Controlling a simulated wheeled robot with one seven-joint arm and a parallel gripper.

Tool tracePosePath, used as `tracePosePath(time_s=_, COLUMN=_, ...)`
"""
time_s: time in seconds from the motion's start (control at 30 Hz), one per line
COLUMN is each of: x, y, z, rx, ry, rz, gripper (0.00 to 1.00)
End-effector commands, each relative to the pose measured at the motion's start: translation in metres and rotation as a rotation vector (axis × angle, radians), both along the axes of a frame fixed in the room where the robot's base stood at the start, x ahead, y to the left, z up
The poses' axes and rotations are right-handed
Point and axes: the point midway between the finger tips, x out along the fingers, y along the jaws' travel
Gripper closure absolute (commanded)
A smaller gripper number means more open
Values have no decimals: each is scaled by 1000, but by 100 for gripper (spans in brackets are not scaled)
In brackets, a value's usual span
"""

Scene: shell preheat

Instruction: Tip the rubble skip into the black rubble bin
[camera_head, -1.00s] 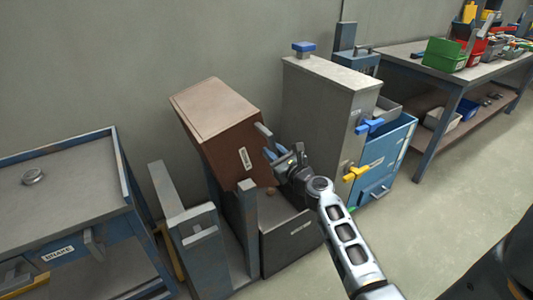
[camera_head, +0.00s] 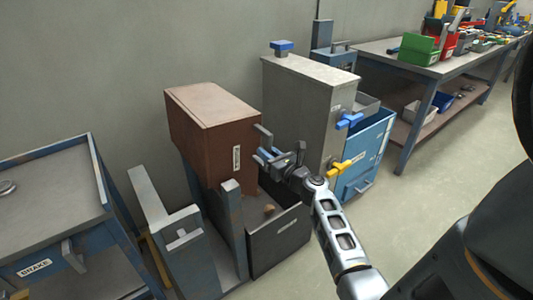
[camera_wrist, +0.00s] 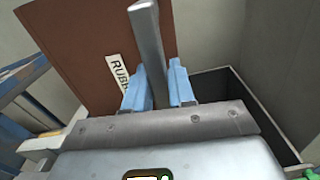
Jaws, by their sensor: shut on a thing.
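The rubble skip (camera_head: 208,135) is a brown box held between grey-blue posts; it stands close to upright. Its label shows partly in the wrist view (camera_wrist: 117,70). My gripper (camera_head: 268,156) is at its right side, with blue fingers closed around a grey upright handle bar (camera_wrist: 148,45). The fingers (camera_wrist: 158,88) sit either side of the bar. The black rubble bin (camera_head: 280,240) stands low in front and right of the skip, open at the top, with a small brown lump (camera_head: 269,209) inside. The skip's inside is hidden.
A tall grey cabinet (camera_head: 305,110) with blue and yellow handles stands right of the skip, beside a blue drawer unit (camera_head: 365,160). A blue-framed table marked BRAKE (camera_head: 50,225) is at left. A workbench (camera_head: 410,65) stands at back right. The floor at right is clear.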

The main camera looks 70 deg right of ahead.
Motion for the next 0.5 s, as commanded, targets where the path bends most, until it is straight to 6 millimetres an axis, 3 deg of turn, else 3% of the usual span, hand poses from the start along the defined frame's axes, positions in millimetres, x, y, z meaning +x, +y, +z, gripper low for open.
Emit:
tracePosePath(time_s=0.43, x=-5, y=-4, z=-5, rx=13, ry=-2, rz=-14, gripper=100)
tracePosePath(time_s=0.47, x=-5, y=-4, z=-5, rx=13, ry=-2, rz=-14, gripper=74)
tracePosePath(time_s=0.5, x=-5, y=-4, z=-5, rx=13, ry=-1, rz=-13, gripper=70)
